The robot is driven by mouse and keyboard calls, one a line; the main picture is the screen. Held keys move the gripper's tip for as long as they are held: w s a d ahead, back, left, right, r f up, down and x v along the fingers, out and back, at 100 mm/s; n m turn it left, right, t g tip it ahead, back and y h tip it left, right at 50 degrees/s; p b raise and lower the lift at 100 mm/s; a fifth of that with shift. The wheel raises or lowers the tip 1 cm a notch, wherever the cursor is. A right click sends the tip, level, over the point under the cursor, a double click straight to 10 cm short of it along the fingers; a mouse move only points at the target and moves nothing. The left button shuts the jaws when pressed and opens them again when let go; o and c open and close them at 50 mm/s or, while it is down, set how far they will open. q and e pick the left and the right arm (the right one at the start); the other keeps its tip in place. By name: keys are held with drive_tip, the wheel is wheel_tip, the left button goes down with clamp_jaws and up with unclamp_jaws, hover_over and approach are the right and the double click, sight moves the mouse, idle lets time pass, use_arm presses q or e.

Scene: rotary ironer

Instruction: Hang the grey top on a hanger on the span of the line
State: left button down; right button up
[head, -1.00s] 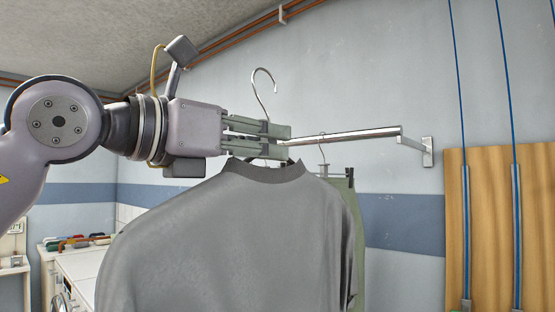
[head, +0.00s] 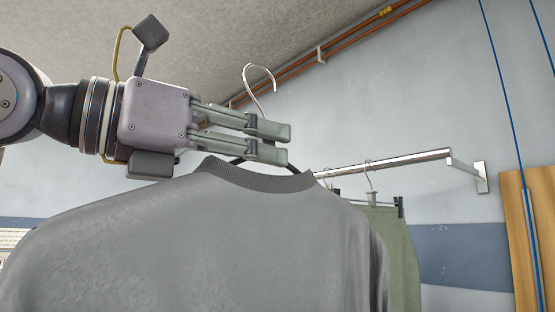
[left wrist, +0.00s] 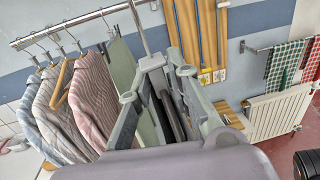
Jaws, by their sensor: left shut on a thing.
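The grey top (head: 220,235) hangs upright on a hanger and fills the lower left of the head view. The hanger's metal hook (head: 259,82) points up, above my left gripper (head: 268,143). That gripper is shut on the hanger just above the top's dark collar. In the left wrist view its fingers (left wrist: 160,95) frame the picture's middle. The chrome rail (head: 390,161) runs behind and to the right of the top, to a wall bracket. The hook looks free of the rail. My right gripper is not in view.
A green garment (head: 398,250) hangs on the rail by a clip hanger. A radiator (left wrist: 278,108) and a towel bar (left wrist: 262,48) are at the right.

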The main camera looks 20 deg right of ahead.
use_arm(q)
drive_tip(key=v, duration=0.3)
drive_tip(key=s+b+v, duration=0.1)
drive_tip(key=v, duration=0.2)
drive_tip(key=shift+s+d+b, duration=0.15)
drive_tip(key=shift+d+b, duration=0.05)
drive_tip(key=shift+b, duration=0.1)
drive_tip(key=v, duration=0.3)
drive_tip(key=shift+s+b, duration=0.3)
drive_tip(key=shift+s, duration=0.05)
drive_tip(key=shift+s+v, duration=0.3)
drive_tip(key=shift+v, duration=0.9)
drive_tip(key=shift+s+v, duration=0.25)
drive_tip(key=shift+v, duration=0.95)
drive_tip(key=shift+d, duration=0.2)
